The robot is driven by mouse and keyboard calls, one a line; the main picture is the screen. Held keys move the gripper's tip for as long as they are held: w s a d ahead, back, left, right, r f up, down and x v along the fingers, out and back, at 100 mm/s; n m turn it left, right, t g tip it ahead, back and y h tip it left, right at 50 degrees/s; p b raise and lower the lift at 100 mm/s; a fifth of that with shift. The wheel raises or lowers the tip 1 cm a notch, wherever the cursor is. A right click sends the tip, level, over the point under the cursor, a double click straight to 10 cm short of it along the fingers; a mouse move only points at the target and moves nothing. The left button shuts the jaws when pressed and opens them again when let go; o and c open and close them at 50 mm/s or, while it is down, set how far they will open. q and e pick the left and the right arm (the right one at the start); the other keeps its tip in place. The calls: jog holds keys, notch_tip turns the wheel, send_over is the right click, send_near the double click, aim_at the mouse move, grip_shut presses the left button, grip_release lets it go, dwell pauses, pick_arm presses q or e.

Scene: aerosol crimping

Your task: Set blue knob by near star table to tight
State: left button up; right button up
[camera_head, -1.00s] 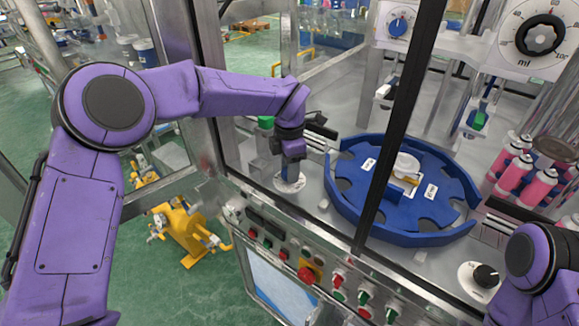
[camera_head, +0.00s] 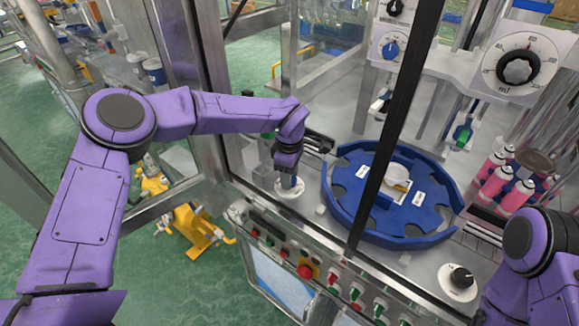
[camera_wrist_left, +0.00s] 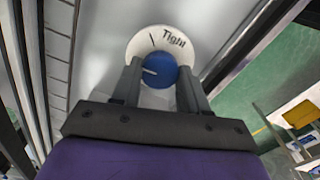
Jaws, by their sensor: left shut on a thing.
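In the left wrist view a round blue knob (camera_wrist_left: 160,70) with a pale pointer line sits on a white dial plate (camera_wrist_left: 184,42). The plate reads "Tight" above the knob, with a short dark mark left of the word. The pointer line is on the knob's left side, away from the word. My left gripper (camera_wrist_left: 156,88) is shut on the knob, one finger on each side. In the head view my left gripper (camera_head: 288,178) points down over the white dial plate (camera_head: 290,194), left of the blue star table (camera_head: 340,215). My right gripper is out of view.
A dark frame post (camera_head: 392,135) crosses in front of the star table. A control panel with buttons and a red knob (camera_head: 305,271) runs along the machine's front. A black knob dial (camera_head: 460,279) is at the right, near my right arm. Pink cans (camera_head: 496,180) stand beyond.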

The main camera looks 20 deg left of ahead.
pick_arm(q)
jog(key=m+p, duration=0.2)
jog(key=shift+r+m, duration=0.25)
jog(key=shift+m, duration=0.15)
jog(key=m+p, duration=0.1)
jog(key=m, duration=0.1)
jog(key=shift+f+m, duration=0.1)
jog(key=shift+m, duration=0.3)
jog(key=shift+f+m+p, duration=0.1)
jog(key=shift+m+p, duration=0.6)
jog(key=shift+m, duration=1.4)
jog(key=o, duration=1.1)
jog(key=shift+c, duration=0.2)
